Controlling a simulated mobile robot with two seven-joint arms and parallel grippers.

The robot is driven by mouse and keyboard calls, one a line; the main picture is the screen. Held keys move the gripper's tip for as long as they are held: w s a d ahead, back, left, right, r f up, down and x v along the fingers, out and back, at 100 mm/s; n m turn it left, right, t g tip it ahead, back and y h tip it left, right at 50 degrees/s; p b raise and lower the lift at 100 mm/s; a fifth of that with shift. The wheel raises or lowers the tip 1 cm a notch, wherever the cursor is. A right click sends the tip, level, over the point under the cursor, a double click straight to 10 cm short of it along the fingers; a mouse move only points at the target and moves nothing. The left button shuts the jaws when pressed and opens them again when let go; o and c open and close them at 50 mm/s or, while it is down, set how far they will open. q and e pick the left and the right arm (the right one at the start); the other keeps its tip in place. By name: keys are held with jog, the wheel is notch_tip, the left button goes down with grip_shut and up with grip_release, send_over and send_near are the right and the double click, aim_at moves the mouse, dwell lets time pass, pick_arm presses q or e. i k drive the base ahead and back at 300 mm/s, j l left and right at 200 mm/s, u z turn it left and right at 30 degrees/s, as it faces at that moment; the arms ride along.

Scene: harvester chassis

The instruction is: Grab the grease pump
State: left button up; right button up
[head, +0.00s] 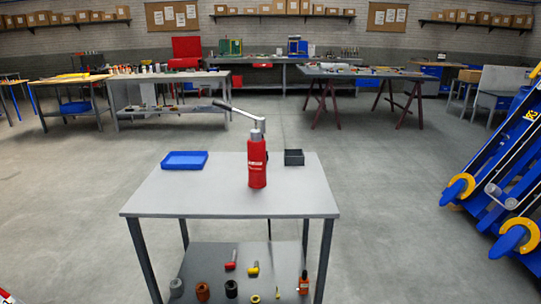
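The grease pump (257,162) is a red cylinder with a metal top and a long lever handle (236,109) that points up and to the left. It stands upright on the grey table (205,204) in front of me in the head view. Nothing is holding it. Neither of my grippers shows in the head view.
A blue tray (185,160) lies left of the pump and a small dark box (294,157) stands to its right. Several small items lie on the table's lower shelf. Blue and yellow machinery (500,180) stands at the right. Open floor surrounds the table; workbenches stand behind.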

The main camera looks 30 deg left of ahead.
aim_at(256, 144)
jog(key=i+j+z, duration=0.15)
jog(key=j, duration=0.2)
jog(key=i+j+z, duration=0.1)
jog(key=i+j, duration=0.15)
jog(key=j, duration=0.15)
jog(key=j+z, duration=0.1)
jog(key=j, duration=0.3)
jog(key=i+j+z, duration=0.1)
jog(key=j, duration=0.25)
